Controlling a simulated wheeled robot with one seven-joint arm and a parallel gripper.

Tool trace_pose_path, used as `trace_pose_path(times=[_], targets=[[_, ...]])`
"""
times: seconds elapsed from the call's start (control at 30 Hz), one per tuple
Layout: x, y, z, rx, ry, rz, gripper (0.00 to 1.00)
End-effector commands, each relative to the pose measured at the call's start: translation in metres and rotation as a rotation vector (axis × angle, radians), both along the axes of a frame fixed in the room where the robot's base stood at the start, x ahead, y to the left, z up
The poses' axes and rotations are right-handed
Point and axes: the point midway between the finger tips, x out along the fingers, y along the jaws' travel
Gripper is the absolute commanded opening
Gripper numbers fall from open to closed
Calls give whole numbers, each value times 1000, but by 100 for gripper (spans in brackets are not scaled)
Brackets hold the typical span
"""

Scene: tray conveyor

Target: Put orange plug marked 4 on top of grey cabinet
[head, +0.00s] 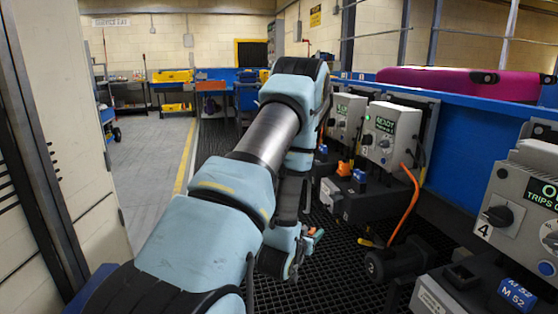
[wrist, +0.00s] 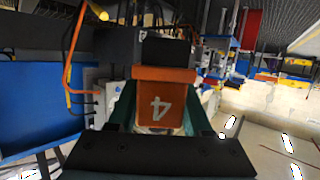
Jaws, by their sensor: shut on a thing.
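The orange plug marked 4 (wrist: 180,104) is between the fingers of my gripper (wrist: 160,122) in the wrist view. Its 4 reads upside down there, and a dark block sits at its far end. In the head view my gripper (head: 305,250) hangs low over the dark grating, with a small bit of orange at its fingertips. The gripper is shut on the plug. A pale cabinet-like panel (head: 95,150) stands at the left edge of the head view. I cannot tell whether it is the grey cabinet, and its top is not in view.
Grey control boxes (head: 381,133) with dials and green displays line the blue conveyor at right. The nearest box (head: 508,205) is marked 4. Another orange plug (head: 345,168) and blue plugs (head: 516,295) sit below them. An orange cable (head: 407,205) hangs over a dark motor. Floor at left is clear.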

Motion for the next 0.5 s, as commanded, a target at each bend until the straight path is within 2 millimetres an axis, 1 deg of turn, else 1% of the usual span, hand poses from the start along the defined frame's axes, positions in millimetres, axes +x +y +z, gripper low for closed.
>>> trace_pose_path(times=[0.03, 0.1, 0.2, 0.3, 0.4, 0.5], targets=[[9, 29, -9, 4, 3, 70, 0], [17, 62, -17, 6, 1, 152, 0], [24, 101, -27, 11, -3, 247, 0], [27, 133, -34, 16, -5, 323, 0], [28, 158, -40, 22, -8, 383, 0], [27, 179, -46, 25, -9, 432, 0]])
